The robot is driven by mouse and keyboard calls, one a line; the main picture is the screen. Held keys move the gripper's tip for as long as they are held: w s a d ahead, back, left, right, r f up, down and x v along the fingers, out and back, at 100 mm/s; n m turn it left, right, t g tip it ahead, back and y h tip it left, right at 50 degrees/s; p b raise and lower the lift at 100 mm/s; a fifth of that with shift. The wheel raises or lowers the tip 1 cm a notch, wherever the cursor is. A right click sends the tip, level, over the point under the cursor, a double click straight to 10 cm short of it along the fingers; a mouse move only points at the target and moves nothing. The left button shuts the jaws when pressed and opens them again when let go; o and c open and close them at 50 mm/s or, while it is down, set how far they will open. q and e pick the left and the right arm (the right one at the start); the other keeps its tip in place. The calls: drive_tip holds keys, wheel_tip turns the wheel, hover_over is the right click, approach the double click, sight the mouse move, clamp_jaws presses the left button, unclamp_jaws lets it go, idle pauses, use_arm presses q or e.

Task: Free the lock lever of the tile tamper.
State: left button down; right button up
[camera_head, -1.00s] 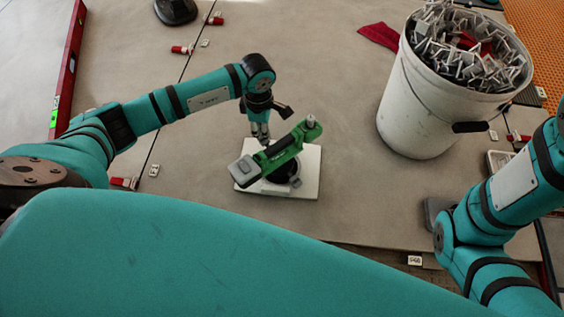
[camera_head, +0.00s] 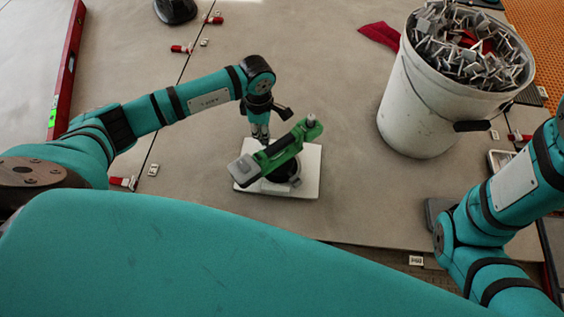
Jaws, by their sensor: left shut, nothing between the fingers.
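The tile tamper (camera_head: 285,147) is a green and black tool with a grey battery block at its left end. It rests on a white square pad (camera_head: 308,178) on the grey tiles, in the middle of the head view. My left gripper (camera_head: 261,137) is shut and empty. It points down just behind the tamper's body, close to it; I cannot tell whether it touches. The lock lever cannot be made out at this size. My right gripper is out of view; only part of my right arm shows at the lower right.
A white bucket (camera_head: 410,100) full of grey clips stands at the right, with a red cloth (camera_head: 379,34) beside it. A red spirit level (camera_head: 68,70) lies at the left. Several red-handled pieces lie along the tile joints. Bare tile surrounds the pad.

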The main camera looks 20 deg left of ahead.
use_arm(q)
drive_tip(key=shift+f+b, duration=0.85)
drive_tip(key=shift+f, duration=0.45)
drive_tip(key=shift+r, duration=0.1)
idle(0.3)
wheel_tip(320, 180, up, 6)
drive_tip(key=p, duration=0.5)
drive_tip(key=shift+r+p, duration=0.3)
drive_tip(key=shift+p, duration=0.2)
drive_tip(key=shift+r, duration=0.15)
idle(0.6)
